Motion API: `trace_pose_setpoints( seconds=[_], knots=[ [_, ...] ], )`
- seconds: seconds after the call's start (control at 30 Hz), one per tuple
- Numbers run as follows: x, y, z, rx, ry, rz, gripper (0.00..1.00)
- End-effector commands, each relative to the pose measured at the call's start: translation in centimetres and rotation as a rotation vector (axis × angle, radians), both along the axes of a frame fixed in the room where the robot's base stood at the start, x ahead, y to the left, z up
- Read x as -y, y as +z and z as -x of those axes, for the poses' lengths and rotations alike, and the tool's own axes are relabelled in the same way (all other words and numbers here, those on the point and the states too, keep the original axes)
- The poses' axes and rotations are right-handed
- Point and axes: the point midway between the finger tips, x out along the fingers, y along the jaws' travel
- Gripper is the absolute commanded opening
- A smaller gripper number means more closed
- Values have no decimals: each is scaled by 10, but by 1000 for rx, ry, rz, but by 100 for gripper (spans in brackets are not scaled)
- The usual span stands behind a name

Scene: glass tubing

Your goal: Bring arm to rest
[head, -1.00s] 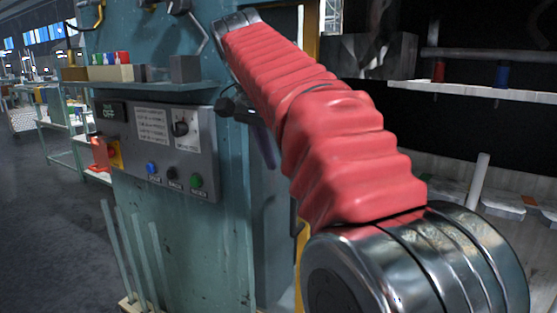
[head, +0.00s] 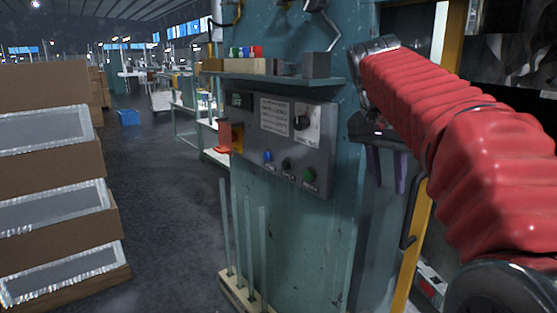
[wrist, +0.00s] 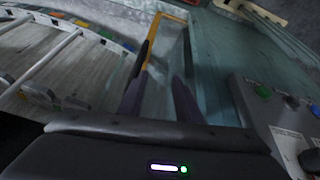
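My arm, in a red ribbed sleeve, reaches up from the lower right in the head view. My gripper (head: 388,178) hangs at its far end with two purple-grey fingers pointing down. It is just right of the grey control panel (head: 282,140) on the teal cabinet. In the wrist view my gripper (wrist: 158,90) shows two fingers apart, with nothing seen between them. The panel (wrist: 275,115) is at the right there.
A shelf (head: 270,78) with small blocks juts out above the panel. Glass rods stand in a wooden holder (head: 240,293) on the floor. Stacked boxes (head: 50,160) fill the left. A yellow post (head: 410,240) stands near my arm. The aisle between boxes and cabinet is clear.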

Motion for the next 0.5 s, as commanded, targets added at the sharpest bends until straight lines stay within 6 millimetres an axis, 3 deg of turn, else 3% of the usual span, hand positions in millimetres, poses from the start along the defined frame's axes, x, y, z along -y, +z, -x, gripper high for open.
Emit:
trace_pose_setpoints(
  seconds=[0.23,0.5],
  knots=[
    [-15,-46,12,-36,230,-1,31],
    [-35,-95,50,-41,460,-8,31]
  ],
)
